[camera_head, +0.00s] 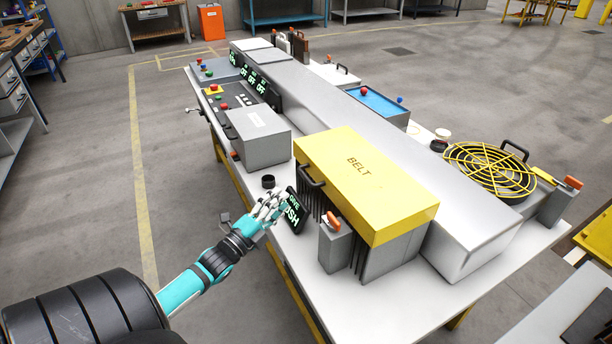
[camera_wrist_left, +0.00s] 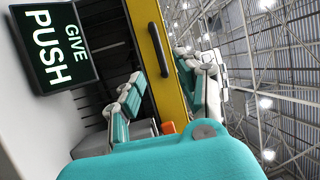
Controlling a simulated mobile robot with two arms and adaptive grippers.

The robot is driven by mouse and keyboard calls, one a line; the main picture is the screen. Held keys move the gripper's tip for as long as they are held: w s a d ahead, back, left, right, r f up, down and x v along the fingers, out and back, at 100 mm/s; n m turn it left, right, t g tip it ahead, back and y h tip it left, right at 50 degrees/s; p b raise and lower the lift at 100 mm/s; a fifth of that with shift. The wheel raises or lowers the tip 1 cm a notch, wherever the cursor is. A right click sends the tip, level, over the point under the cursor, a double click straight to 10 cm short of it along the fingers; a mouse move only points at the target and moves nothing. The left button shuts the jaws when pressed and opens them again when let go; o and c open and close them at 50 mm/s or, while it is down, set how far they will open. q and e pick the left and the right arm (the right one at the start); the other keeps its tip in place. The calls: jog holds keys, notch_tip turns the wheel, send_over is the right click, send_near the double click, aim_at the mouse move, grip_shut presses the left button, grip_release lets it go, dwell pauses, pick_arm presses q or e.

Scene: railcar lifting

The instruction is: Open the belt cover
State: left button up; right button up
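The yellow belt cover (camera_head: 365,180), marked BELT, sits closed over a grey housing on the long white bench. Its black handle (camera_head: 309,176) is on the side facing my left arm. In the left wrist view the handle (camera_wrist_left: 160,49) shows upright on the yellow panel (camera_wrist_left: 151,15), between and beyond my fingers. My left gripper (camera_head: 271,205) is open and empty, below and left of the handle, apart from it. It overlaps the dark GIVE PUSH display (camera_head: 291,212) in the head view; the display (camera_wrist_left: 55,46) is beside the fingers in the wrist view. My right gripper is not in view.
A grey block with an orange-topped lever (camera_head: 335,240) stands right of the display. A small black ring (camera_head: 268,181) and a grey box (camera_head: 258,138) are to the left. The floor left of the bench (camera_head: 170,190) is clear.

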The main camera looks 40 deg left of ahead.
aim_at(306, 176)
pick_arm(q)
jog(key=w, duration=0.3)
jog(key=w+r+p, duration=0.1)
jog(key=w, duration=0.7)
jog(key=shift+r, duration=0.4)
jog(key=shift+s, duration=0.1)
jog(key=shift+c, duration=0.4)
grip_shut()
